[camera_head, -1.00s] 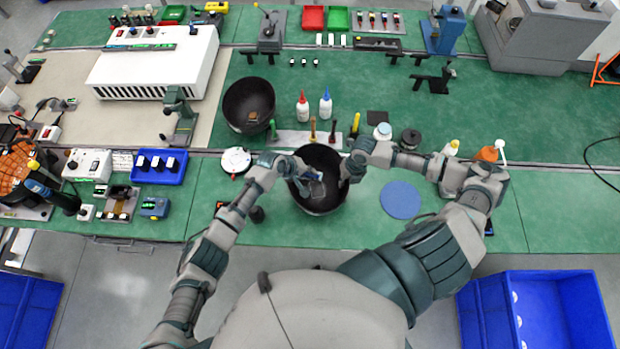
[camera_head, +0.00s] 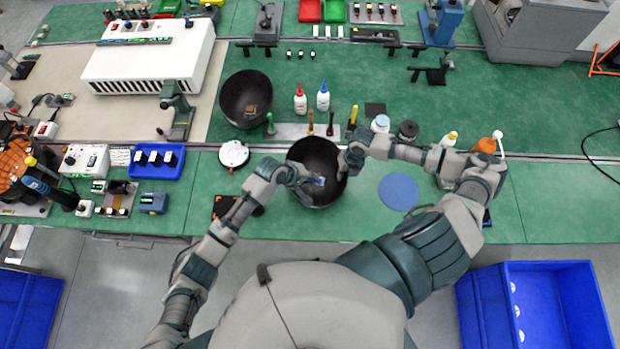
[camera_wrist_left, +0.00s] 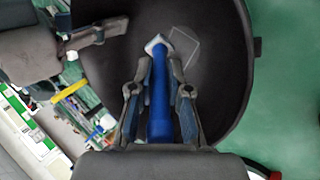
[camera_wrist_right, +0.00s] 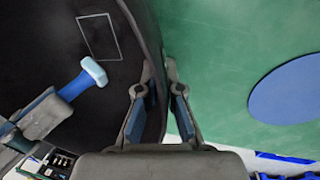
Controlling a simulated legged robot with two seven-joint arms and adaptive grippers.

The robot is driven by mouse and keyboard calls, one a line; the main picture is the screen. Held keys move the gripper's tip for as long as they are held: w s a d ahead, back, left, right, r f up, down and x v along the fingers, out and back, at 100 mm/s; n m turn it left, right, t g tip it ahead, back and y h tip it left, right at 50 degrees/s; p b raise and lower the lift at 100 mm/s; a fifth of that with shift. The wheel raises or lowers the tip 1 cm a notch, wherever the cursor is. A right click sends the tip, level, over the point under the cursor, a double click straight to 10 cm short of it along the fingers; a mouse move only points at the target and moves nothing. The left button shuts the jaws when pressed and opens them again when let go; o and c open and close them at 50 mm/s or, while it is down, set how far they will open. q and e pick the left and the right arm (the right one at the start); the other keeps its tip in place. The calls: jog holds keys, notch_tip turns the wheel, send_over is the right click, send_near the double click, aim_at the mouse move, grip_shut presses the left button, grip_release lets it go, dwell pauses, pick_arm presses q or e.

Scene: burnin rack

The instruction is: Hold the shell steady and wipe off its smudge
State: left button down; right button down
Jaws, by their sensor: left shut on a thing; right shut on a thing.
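The shell (camera_head: 316,152) is a dark, round, hollow bowl at the table's front. My right gripper (camera_head: 346,163) is shut on its right rim; in the right wrist view (camera_wrist_right: 158,72) the wall runs between the fingers. My left gripper (camera_head: 304,178) is shut on the blue handle of a wiper (camera_wrist_left: 159,100), inside the bowl. The wiper's pale blue head (camera_wrist_right: 95,71) lies just beside a thin outlined square (camera_wrist_right: 100,37) on the shell's inner wall. A faint grey haze shows within the square (camera_wrist_left: 184,48); I cannot tell whether the head touches the wall.
A second dark bowl (camera_head: 238,92) stands behind left. A round blue mat (camera_head: 398,192) lies to the right, and a white round dish (camera_head: 234,153) to the left.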

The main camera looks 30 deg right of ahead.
pick_arm(q)
jog(key=shift+r, duration=2.45)
pick_arm(e)
jog(key=shift+s+f, duration=0.1)
pick_arm(q)
jog(key=shift+w, duration=0.1)
pick_arm(e)
jog(key=c, duration=1.2)
grip_release()
jog(key=shift+c, duration=0.2)
notch_tip(320, 180, up, 12)
jog(key=d, duration=0.2)
jog(key=shift+s+f, duration=0.15)
jog(key=shift+s, duration=0.05)
